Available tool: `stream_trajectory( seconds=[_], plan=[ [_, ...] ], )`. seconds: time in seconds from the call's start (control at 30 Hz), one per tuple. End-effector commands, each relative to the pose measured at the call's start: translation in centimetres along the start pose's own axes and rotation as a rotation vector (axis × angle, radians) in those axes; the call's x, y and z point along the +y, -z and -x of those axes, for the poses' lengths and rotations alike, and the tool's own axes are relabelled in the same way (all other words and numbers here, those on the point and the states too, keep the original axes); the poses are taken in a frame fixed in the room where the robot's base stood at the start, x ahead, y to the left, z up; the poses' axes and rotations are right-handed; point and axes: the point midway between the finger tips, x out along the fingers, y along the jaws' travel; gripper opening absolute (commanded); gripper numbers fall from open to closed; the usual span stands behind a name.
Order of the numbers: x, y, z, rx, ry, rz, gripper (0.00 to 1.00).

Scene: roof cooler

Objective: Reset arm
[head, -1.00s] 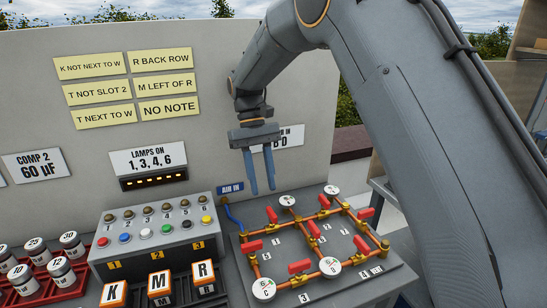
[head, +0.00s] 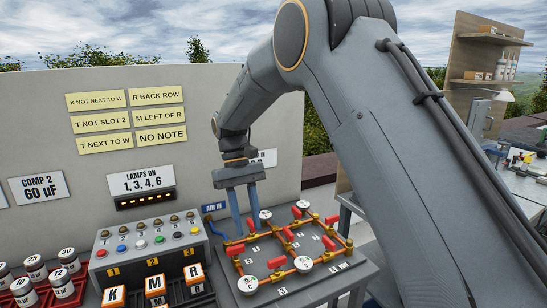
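My arm comes in from the right and reaches over the bench in the head view. My gripper (head: 248,229) points down with its two blue-grey fingers apart and nothing visible between them. It hangs in front of the wall, over or behind the back left of the pipe panel (head: 318,279). I cannot tell its exact height above the panel. The arm's middle joint stands high, above the top of the wall.
The pipe panel has red valve handles and round white gauges (head: 303,264). Left of it are a grey button box (head: 150,256), orange letter blocks K, M and R (head: 155,284), and several capacitors (head: 62,283) in a red rack. Shelves (head: 484,80) stand far right.

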Motion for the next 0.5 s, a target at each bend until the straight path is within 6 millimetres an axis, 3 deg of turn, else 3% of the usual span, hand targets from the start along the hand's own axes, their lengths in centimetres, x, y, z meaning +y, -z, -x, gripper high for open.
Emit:
stream_trajectory(
  seconds=[0.17,0.5],
  plan=[
    [0.9,-1.1,-0.7,0.029,0.007,-0.018,0.3],
    [6.0,-5.2,-3.2,0.126,0.037,-0.119,0.3]
  ],
)
